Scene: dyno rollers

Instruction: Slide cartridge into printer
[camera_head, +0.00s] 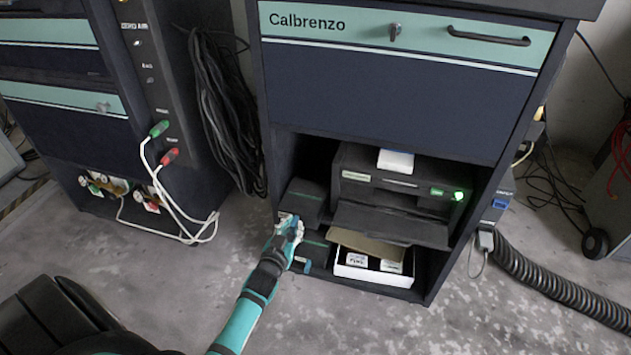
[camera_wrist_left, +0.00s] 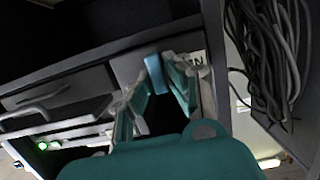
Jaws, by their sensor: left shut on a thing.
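The printer (camera_head: 400,190) is a dark unit on the cabinet's lower shelf, with a lit green button and a dark flap in front. My left gripper (camera_head: 291,226) is at the shelf's left side, left of the printer. In the left wrist view its fingers (camera_wrist_left: 154,72) are closed around a narrow blue tab (camera_wrist_left: 154,66) on a grey box with a partly hidden label, which appears to be the cartridge (camera_wrist_left: 127,64). The cartridge is mostly hidden by the gripper in the head view. The printer's green light (camera_wrist_left: 42,146) shows at the lower left there.
A dark box (camera_head: 304,197) stands behind the gripper. An open white box (camera_head: 372,272) with labelled items sits below the printer flap. The cabinet's left wall and hanging black cables (camera_head: 222,110) are close to my left arm.

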